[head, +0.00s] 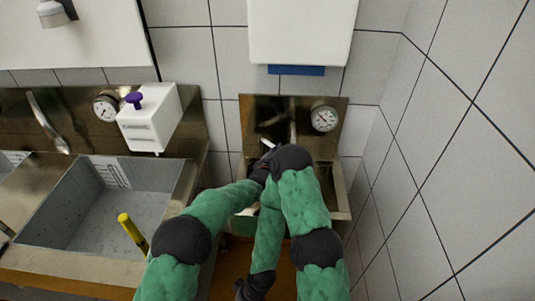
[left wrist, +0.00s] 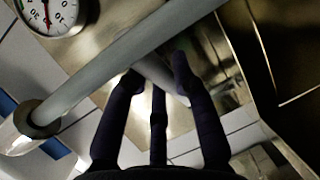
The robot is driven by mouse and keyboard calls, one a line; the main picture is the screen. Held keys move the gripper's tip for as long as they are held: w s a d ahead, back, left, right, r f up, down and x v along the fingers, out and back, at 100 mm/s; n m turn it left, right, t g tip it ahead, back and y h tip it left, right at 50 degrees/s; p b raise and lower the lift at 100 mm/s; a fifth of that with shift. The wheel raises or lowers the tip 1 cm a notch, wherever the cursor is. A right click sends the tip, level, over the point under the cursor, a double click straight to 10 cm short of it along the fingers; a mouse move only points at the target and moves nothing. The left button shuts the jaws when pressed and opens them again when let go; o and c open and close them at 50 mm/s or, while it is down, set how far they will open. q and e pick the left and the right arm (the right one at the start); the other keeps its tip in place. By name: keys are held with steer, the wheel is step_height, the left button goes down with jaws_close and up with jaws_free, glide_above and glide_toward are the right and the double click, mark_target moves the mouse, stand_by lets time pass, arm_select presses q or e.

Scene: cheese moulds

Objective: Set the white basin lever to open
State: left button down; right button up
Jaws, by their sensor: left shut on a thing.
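A small basin (head: 340,192) stands at the right under a steel backsplash, mostly hidden behind my arms. Its pale lever (head: 267,144) shows just beyond my left gripper (head: 265,158). In the left wrist view the dark fingers of this gripper (left wrist: 156,72) are closed around the pale lever (left wrist: 160,77), below a long grey tap pipe (left wrist: 130,65). The lever's far end is hidden behind the pipe. My right gripper (head: 242,291) hangs low at the bottom edge, partly cut off, and its fingers are unclear.
A round gauge (head: 324,118) is on the backsplash right of the lever. A white dispenser (head: 301,35) hangs above. At the left are a large grey sink (head: 110,225), a white box with a purple knob (head: 151,118) and a yellow handle (head: 132,232). A tiled wall closes the right.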

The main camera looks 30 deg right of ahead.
arm_select(q)
steer(key=shift+f, duration=0.1)
stand_by(0.3)
steer(key=c, duration=1)
jaws_free()
steer(key=shift+a, duration=0.1)
steer(key=v, duration=1.1)
steer(key=shift+s+a+r, duration=0.25)
steer(key=shift+s, duration=0.05)
